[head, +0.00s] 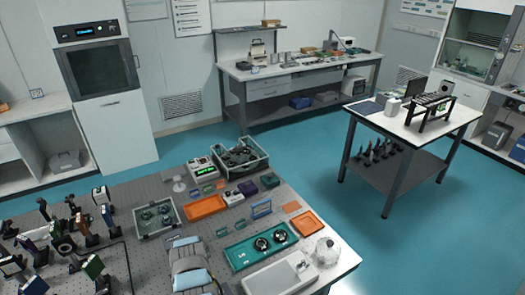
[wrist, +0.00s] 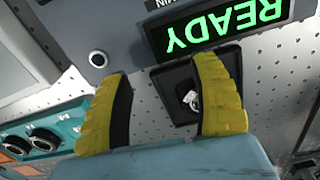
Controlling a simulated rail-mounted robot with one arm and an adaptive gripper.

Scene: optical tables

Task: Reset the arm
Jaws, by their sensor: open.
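My gripper (wrist: 163,70) shows in the wrist view with two yellow ribbed fingers spread apart. Nothing is held between them. The fingers point at a grey device whose green READY display (wrist: 222,25) appears upside down. A dark square part with a small metallic piece (wrist: 190,99) lies partly behind the right finger. In the head view my arm, grey and light blue, reaches over the near optical table (head: 150,262); its fingers cannot be made out there. The device with a green display (head: 205,171) stands farther back on that table.
Optical mounts (head: 62,243) crowd the table's left. Around the arm are a grey bin (head: 140,230), orange tray (head: 206,208), teal tray (head: 240,257), white tray (head: 262,285) and round glass vessel (head: 326,250).

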